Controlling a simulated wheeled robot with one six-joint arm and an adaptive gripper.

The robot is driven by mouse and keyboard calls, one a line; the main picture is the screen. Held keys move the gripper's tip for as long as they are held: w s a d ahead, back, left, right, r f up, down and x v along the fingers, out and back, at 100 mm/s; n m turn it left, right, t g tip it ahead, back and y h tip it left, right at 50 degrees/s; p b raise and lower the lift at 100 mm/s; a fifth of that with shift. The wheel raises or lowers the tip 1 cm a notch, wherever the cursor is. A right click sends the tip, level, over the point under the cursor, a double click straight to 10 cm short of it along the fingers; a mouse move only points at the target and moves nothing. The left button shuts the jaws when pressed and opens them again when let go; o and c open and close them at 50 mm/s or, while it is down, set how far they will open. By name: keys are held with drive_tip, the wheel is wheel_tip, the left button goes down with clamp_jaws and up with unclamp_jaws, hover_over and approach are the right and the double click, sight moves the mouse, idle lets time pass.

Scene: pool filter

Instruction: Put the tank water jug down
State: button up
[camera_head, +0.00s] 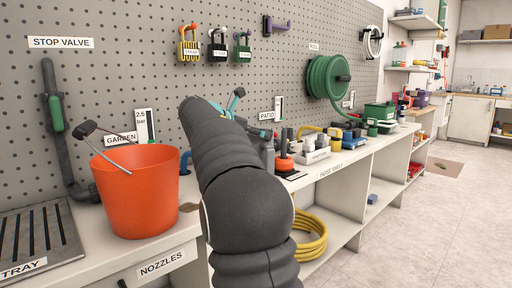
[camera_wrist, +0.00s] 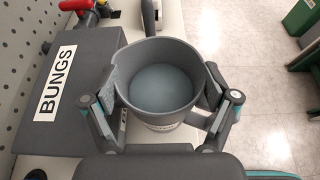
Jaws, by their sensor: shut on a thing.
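The tank water jug (camera_wrist: 160,112) is a grey, round, open vessel in the wrist view, with pale blue-grey water inside. It looks upright. My gripper (camera_wrist: 162,80) is shut on it, with one finger on each side of the wall near the rim. A white label low on its near side is only partly seen. I cannot tell whether its base touches the white surface below.
A grey box labelled BUNGS (camera_wrist: 72,90) stands close left of the jug. An orange bucket (camera_head: 138,190) stands on the bench (camera_head: 330,166) left of my arm. Several tools crowd the bench to the right. A slotted tray (camera_head: 38,240) lies at the far left.

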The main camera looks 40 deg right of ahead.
sight(255, 145)
drive_tip(key=shift+f+b, duration=0.55)
drive_tip(key=shift+f, duration=1.35)
drive_tip(key=o, duration=1.6)
drive_tip(key=shift+f, duration=0.1)
drive_tip(key=shift+a+r, duration=0.25)
drive_tip(key=p+v, duration=0.1)
drive_tip(key=v, duration=1)
drive_tip(key=shift+a+r, duration=0.1)
drive_tip(key=shift+a, duration=0.1)
